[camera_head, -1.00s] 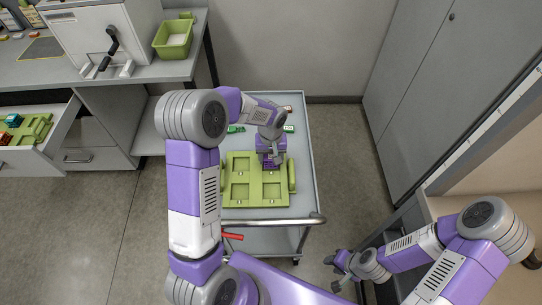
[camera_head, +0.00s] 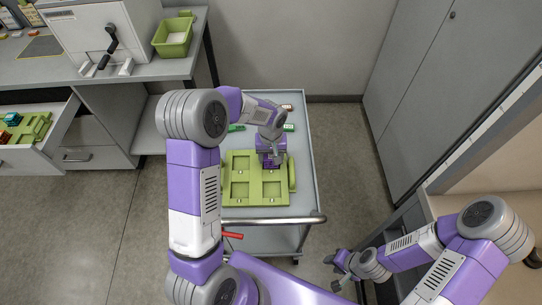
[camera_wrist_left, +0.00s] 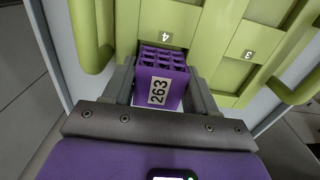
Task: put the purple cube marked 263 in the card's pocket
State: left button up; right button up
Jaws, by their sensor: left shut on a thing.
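The purple cube (camera_wrist_left: 163,80) has a grid of square holes in its top and a white label reading 263 on the side toward the camera. My left gripper (camera_head: 270,161) is shut on it, with one finger on each side in the left wrist view. The green card (camera_head: 255,201) lies on the cart with several square pockets. In the head view the cube is at the card's far right pocket. In the left wrist view the card (camera_wrist_left: 215,45) shows labels 4 and 3, and the cube is just below the 4. Whether it touches the card is unclear. My right gripper (camera_head: 342,272) is far from the card.
The grey cart (camera_head: 303,165) has a rail at its near edge. A drawer (camera_head: 50,150) at left holds another green card. A green bin (camera_head: 173,38) stands on the counter. Grey cabinets stand at right.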

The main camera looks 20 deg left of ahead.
aim_at(271, 156)
pick_arm(q)
jog(key=shift+f+b, duration=0.35)
jog(key=shift+f, duration=0.15)
dwell(0.4)
jog(key=o, duration=1.1)
jog(key=shift+o, duration=0.2)
jog(key=shift+o, duration=0.9)
jog(key=shift+r, duration=0.15)
jog(key=shift+r+p, duration=1.9)
jog(key=shift+r, duration=0.5)
